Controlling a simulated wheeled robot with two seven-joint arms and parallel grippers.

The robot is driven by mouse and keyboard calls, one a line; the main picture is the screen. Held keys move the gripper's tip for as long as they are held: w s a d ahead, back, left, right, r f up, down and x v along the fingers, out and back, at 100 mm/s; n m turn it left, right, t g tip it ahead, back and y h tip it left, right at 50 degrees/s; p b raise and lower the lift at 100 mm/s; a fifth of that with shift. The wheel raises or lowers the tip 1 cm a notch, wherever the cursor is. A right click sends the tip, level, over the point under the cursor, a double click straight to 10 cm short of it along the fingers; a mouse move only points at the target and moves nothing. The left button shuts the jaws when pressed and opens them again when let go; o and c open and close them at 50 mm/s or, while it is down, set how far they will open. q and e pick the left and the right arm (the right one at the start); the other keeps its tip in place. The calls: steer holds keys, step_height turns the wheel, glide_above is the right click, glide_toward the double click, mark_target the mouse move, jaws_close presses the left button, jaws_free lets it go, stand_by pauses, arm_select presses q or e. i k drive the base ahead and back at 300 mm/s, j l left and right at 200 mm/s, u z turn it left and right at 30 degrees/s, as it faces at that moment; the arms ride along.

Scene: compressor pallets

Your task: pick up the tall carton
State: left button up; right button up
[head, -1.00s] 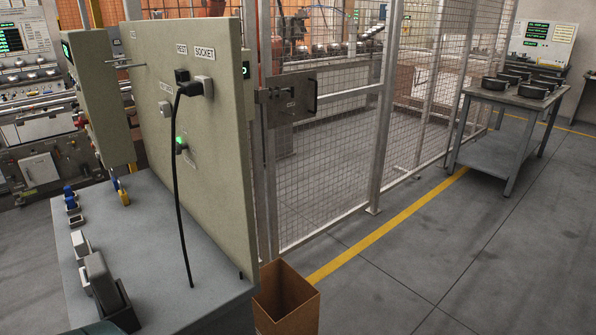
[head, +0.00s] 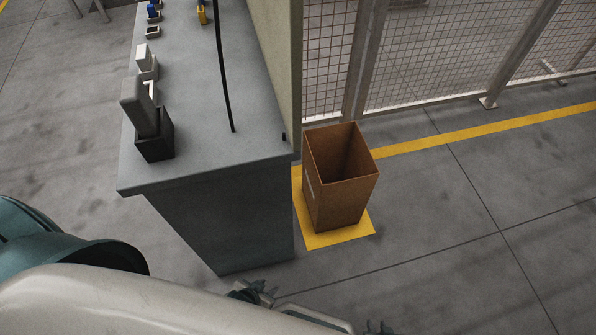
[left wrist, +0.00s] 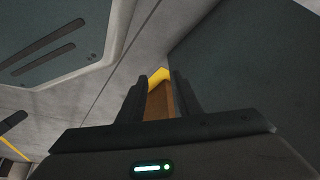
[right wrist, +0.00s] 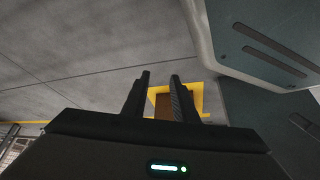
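The tall carton (head: 338,195), brown and open at the top, stands upright on a yellow floor marking (head: 345,240) beside the workbench. My left gripper (head: 257,290) is low in the head view, to the left of the carton and apart from it. My right gripper (head: 380,328) is at the bottom edge, below and right of the carton. In the left wrist view the fingers are apart, and part of the carton (left wrist: 158,103) shows beyond them. In the right wrist view the fingers are also apart, with the carton (right wrist: 175,104) beyond. Both grippers are empty.
The grey workbench (head: 200,130) stands close left of the carton, bearing a dark holder (head: 155,140) and small parts. A mesh fence (head: 440,60) runs behind. Open floor (head: 480,240) lies to the right, with a yellow line (head: 480,130).

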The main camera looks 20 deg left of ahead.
mark_target(340, 173)
steer(key=i+l+u, duration=0.1)
steer(key=u, duration=0.3)
steer(key=i+l+u, duration=0.25)
steer(key=u, duration=0.15)
steer(key=i+l+u, duration=0.15)
steer(key=u, duration=0.25)
steer(key=i+l+u, duration=0.1)
steer(key=l+u, duration=0.25)
